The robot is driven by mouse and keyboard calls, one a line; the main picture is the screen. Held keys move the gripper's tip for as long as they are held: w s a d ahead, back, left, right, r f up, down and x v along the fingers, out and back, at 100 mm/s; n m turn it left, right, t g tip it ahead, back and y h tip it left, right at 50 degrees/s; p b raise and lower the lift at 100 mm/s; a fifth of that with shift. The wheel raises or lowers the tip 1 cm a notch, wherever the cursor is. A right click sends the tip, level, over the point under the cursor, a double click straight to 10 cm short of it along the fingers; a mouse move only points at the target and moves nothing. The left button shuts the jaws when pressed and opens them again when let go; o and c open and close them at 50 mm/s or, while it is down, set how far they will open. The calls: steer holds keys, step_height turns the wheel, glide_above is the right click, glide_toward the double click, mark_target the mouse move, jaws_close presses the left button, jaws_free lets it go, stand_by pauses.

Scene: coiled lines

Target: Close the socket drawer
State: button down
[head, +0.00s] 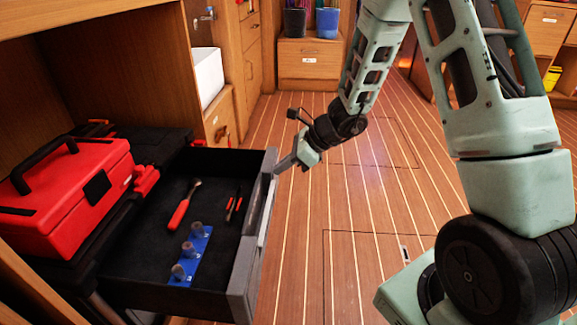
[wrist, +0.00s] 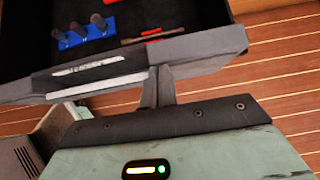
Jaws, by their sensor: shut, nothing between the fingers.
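The socket drawer (head: 244,265) is pulled out, with its dark front facing right in the head view. Inside lie a blue socket rail (head: 194,255) with several grey sockets and a red-handled ratchet (head: 181,210). My gripper (head: 279,168) is shut and empty, its fingertips at the outer face of the drawer front, near the far end. In the wrist view the shut fingers (wrist: 158,88) meet or nearly meet the drawer front (wrist: 205,50), to the right of its handle and label strip (wrist: 88,66). I cannot tell whether they touch.
A red toolbox (head: 70,195) sits at the left beside the drawer. A white bin (head: 207,75) stands on a cabinet behind it. Blue and dark pots (head: 327,22) stand at the back. The striped wooden floor (head: 300,260) right of the drawer is clear.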

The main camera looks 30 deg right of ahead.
steer(key=w+a+p, duration=0.2)
steer(key=w+a, duration=0.4)
steer(key=a, duration=0.3)
steer(key=w+a+p, duration=0.1)
steer(key=w+a, duration=0.6)
steer(key=a, duration=0.2)
steer(key=shift+w+a+p, duration=0.25)
steer(key=shift+a+p, duration=0.05)
steer(key=shift+p, duration=0.05)
